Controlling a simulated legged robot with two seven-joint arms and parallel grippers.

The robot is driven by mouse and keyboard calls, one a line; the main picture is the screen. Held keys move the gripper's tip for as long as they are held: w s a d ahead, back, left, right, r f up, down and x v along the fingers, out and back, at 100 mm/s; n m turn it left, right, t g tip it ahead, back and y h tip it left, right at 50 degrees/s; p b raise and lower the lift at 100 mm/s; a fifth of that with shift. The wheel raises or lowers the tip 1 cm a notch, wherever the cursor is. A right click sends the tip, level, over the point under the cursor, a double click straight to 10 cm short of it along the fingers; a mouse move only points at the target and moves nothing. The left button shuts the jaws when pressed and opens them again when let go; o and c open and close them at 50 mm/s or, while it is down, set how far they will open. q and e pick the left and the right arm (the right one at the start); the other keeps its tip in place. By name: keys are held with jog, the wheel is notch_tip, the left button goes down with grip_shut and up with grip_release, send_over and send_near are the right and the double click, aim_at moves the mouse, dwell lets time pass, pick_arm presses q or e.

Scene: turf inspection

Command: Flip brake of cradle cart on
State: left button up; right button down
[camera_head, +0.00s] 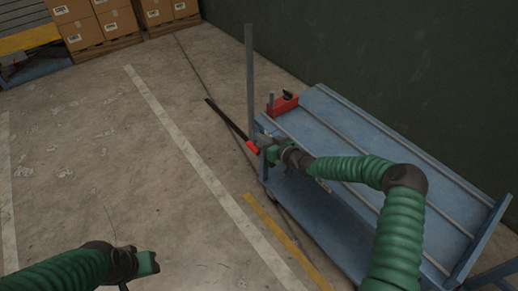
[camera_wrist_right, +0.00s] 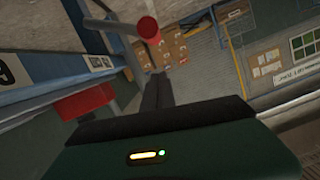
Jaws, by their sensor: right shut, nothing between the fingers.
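The cradle cart (camera_head: 350,140) is a blue, railed cart along the dark wall in the head view. A red-tipped handle (camera_head: 252,147) is at its near left end; in the wrist view its round red end (camera_wrist_right: 148,28) shows on a grey rod. I cannot tell for certain that this is the brake. My right gripper (camera_head: 267,147) is shut and empty, right beside the red tip; its dark fingers (camera_wrist_right: 158,90) show below the red end in the wrist view. I cannot tell whether they touch. My left gripper (camera_head: 148,263) is low at the left, over open floor, its jaws unclear.
A grey upright post (camera_head: 249,80) stands at the cart's end. A red block (camera_head: 284,104) sits on the cart's far left corner. A thin dark bar (camera_head: 226,119) slants up-left from the red tip. Stacked cartons (camera_head: 95,22) are at the back. Floor to the left is clear.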

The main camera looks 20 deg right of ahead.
aim_at(258, 150)
jog(key=f, duration=0.1)
jog(key=a+f, duration=0.1)
jog(key=f, duration=0.1)
jog(key=shift+b, duration=0.3)
jog(key=shift+f, duration=0.35)
jog(key=shift+d+f, duration=0.2)
jog(key=shift+d, duration=0.05)
jog(key=shift+s+a, duration=0.1)
jog(key=shift+a, duration=0.25)
jog(key=shift+s+a+f+n+h+p, duration=0.35)
jog(key=shift+a+f+n+p, duration=0.25)
jog(key=shift+n, duration=0.3)
notch_tip(258, 150, down, 12)
jog(key=a+n+t+h+b, duration=0.1)
jog(key=n+t+h+b, duration=0.1)
jog(key=n+b, duration=0.5)
jog(key=n+h, duration=0.1)
jog(key=n, duration=0.2)
jog(key=shift+s+a, duration=0.2)
jog(key=shift+a, duration=0.1)
